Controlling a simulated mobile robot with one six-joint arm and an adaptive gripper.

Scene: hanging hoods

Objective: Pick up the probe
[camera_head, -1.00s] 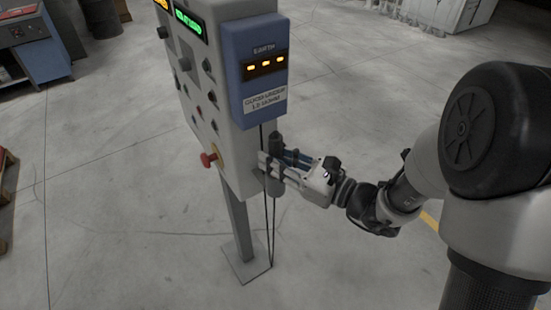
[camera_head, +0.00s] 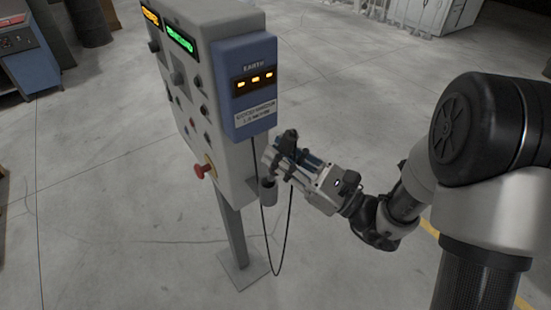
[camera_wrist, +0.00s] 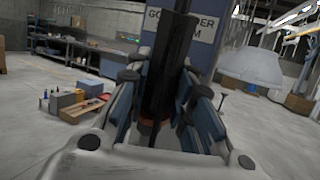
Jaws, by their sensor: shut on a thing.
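My gripper (camera_head: 279,164) is shut on the probe (camera_head: 290,138), a dark, slim handle that stands up above the fingers. In the wrist view the black probe (camera_wrist: 170,62) rises between the two blue-grey finger linkages. The grey cup-shaped holder (camera_head: 268,193) is on the side of the control panel, just below and left of the gripper. The probe is outside the holder. A black cable (camera_head: 283,250) hangs in a loop below the gripper and the panel. The probe's lower end is mostly hidden by the fingers.
The grey control panel (camera_head: 213,160) on a post (camera_head: 234,232) stands just left of the gripper, with a blue earth box (camera_head: 246,115) and a red button (camera_head: 202,171). The floor to the right and in front is clear. A blue workbench (camera_head: 30,50) stands far left.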

